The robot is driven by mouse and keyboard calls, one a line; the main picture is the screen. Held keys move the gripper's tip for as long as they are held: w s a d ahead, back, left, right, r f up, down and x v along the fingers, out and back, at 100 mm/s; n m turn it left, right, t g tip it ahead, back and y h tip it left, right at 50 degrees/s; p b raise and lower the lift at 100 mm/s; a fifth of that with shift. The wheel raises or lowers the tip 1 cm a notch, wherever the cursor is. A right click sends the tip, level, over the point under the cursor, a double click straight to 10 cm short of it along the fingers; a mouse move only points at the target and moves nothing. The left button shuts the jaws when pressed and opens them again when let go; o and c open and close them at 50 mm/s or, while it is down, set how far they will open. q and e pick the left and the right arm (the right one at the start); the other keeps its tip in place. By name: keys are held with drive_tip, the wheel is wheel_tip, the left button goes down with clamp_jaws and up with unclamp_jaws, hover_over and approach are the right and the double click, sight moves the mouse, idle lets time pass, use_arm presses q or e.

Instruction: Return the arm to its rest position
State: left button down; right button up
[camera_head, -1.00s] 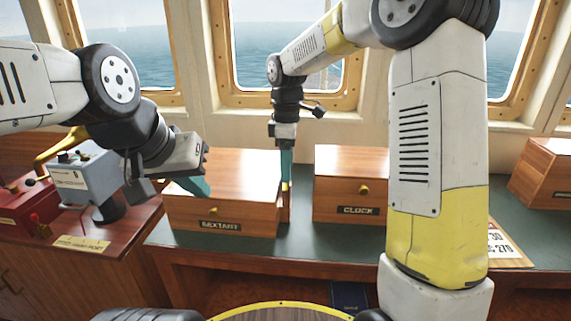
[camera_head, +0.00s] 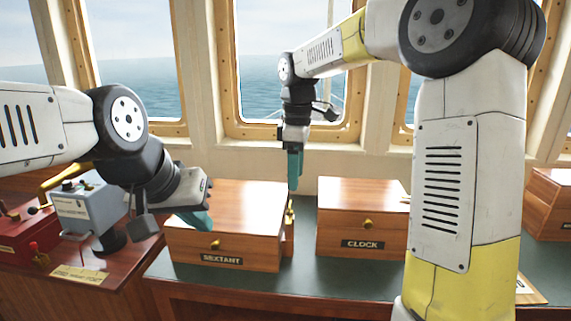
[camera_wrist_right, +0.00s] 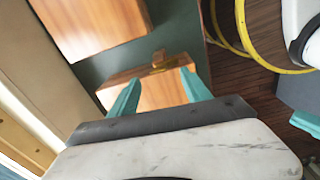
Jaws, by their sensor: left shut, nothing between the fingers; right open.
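My right arm reaches in from the right of the head view, and its gripper (camera_head: 295,170) points down in the air above the gap between the sextant box (camera_head: 222,252) and the clock box (camera_head: 340,225). In the right wrist view its teal fingers (camera_wrist_right: 160,92) are apart with nothing held, and a wooden box with a brass fitting (camera_wrist_right: 160,62) lies beyond them. My left gripper (camera_head: 204,220) is shut and empty in front of the left part of the sextant box; I cannot tell whether it touches the box.
A green-topped counter (camera_head: 300,277) carries the boxes. A grey device (camera_head: 88,208) and a red box (camera_head: 30,235) stand on the wooden console at left. Another wooden box (camera_head: 550,208) is at far right.

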drive_tip(key=s+d+m+t, duration=0.2)
drive_tip(key=s+d+m, duration=0.1)
drive_tip(key=s+m, duration=0.2)
drive_tip(key=s+d+m+t+y, duration=0.1)
drive_tip(key=s+d+m, duration=0.3)
drive_tip(key=s, duration=0.5)
drive_tip(key=s+d+m+t+y, duration=0.1)
drive_tip(key=s+d+m+t, duration=0.1)
drive_tip(key=s+d+m, duration=0.2)
drive_tip(key=s+m, duration=0.1)
drive_tip(key=s, duration=0.2)
drive_tip(key=shift+r+m+t, duration=0.2)
drive_tip(key=shift+m+t, duration=0.2)
drive_tip(key=shift+s, duration=0.1)
drive_tip(key=shift+c, duration=0.5)
